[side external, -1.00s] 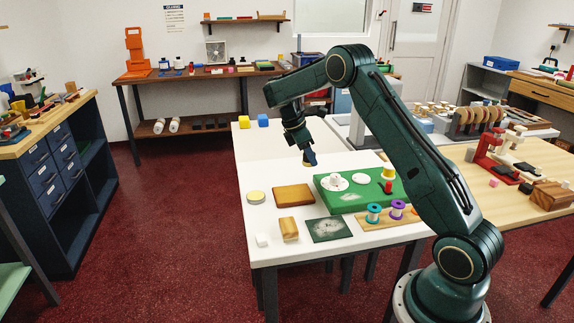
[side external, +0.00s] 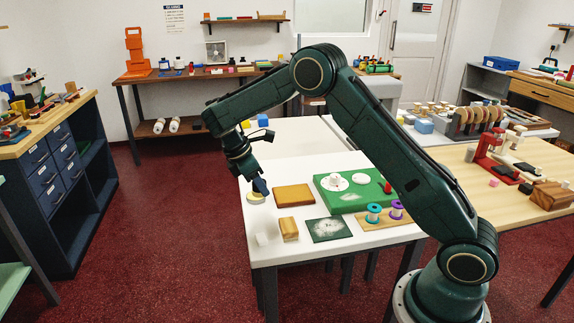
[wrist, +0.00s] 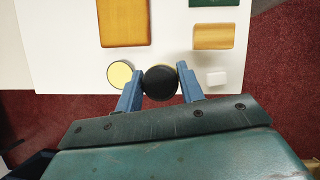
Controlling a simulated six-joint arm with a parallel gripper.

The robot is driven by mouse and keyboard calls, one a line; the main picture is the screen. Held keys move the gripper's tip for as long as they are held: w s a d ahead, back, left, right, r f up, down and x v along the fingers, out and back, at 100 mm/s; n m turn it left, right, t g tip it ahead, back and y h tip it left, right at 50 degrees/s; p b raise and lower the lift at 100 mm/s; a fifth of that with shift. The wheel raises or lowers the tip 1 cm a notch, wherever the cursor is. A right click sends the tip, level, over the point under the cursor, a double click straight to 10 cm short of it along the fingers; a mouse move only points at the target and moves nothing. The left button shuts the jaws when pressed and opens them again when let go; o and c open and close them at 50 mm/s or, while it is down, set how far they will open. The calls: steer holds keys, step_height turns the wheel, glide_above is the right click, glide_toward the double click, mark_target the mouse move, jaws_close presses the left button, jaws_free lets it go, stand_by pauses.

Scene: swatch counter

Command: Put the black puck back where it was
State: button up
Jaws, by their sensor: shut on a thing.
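The black puck (wrist: 160,83) sits between the two blue fingertips of my gripper (wrist: 161,84) in the wrist view; the gripper is shut on it. In the side external view my gripper (side external: 261,187) is near the left edge of the white table, close to a pale yellow disc (side external: 255,198). In the wrist view this disc (wrist: 119,73) is just left of the puck, partly behind the left finger. I cannot tell the puck's height above the table.
An orange-brown board (side external: 294,195) lies right of the disc. A wood block (side external: 289,229), white cube (side external: 262,239) and dark green mat (side external: 329,229) are toward the front. A green board (side external: 345,203) carries white discs and a red piece. Spools (side external: 374,213) stand on a wooden strip.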

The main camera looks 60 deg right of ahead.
mark_target(265, 217)
steer(key=shift+a, duration=0.3)
steer(key=shift+f, duration=4.05)
steer(key=shift+f, duration=0.15)
steer(key=o, duration=0.9)
steer(key=shift+v, duration=6.15)
steer(key=shift+s+d, duration=0.1)
